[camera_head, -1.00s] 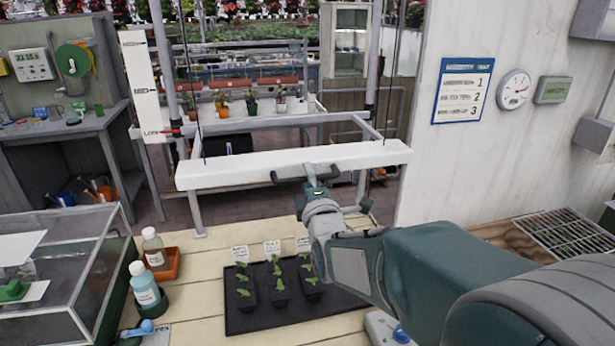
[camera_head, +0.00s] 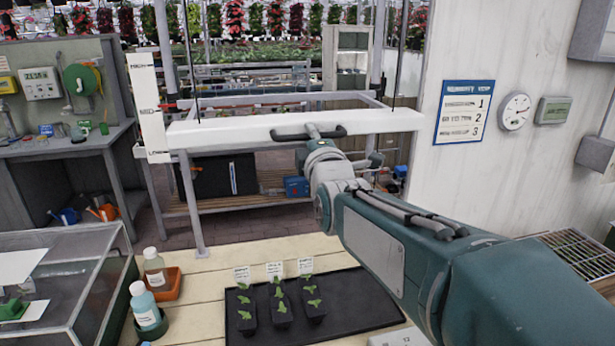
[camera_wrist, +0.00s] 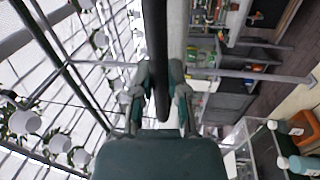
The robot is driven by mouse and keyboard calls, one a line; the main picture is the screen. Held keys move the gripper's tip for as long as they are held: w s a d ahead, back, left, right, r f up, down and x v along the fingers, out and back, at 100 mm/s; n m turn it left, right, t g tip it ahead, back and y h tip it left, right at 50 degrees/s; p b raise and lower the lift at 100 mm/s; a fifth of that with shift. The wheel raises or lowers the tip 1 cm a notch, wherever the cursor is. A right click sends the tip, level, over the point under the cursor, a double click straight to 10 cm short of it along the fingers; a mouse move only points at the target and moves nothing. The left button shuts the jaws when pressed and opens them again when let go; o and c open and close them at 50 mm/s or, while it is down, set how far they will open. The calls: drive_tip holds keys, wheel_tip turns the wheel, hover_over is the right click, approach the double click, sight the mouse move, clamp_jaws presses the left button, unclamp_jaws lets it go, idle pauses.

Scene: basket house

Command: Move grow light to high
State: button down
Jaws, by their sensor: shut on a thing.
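The grow light (camera_head: 230,130) is a long white bar hanging level from thin cables above the wooden bench. Its dark handle (camera_head: 290,136) sits on the front side, and in the wrist view it shows as a dark bar (camera_wrist: 156,45). My gripper (camera_head: 313,131) is at the handle. In the wrist view my gripper (camera_wrist: 160,92) has its two fingers closed on either side of the handle. A white height scale (camera_head: 146,85) marked high, mid and low stands left of the light. The bar's left end is beside the part between mid and low.
A black tray (camera_head: 365,295) with small potted seedlings (camera_head: 281,308) lies on the bench below. Bottles (camera_head: 145,305) and a clear-lidded case (camera_head: 65,270) stand at left. A wall with a poster (camera_head: 464,112) is at right. Metal framing is behind the light.

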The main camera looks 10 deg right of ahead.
wheel_tip(320, 180, up, 11)
drive_tip(key=shift+r, duration=0.1)
idle(0.3)
drive_tip(key=c, duration=0.6)
unclamp_jaws()
drive_tip(key=shift+c, duration=0.2)
drive_tip(key=s+f, duration=0.2)
drive_tip(key=s, duration=0.9)
drive_tip(key=shift+s+f, duration=0.3)
drive_tip(key=shift+s, duration=0.05)
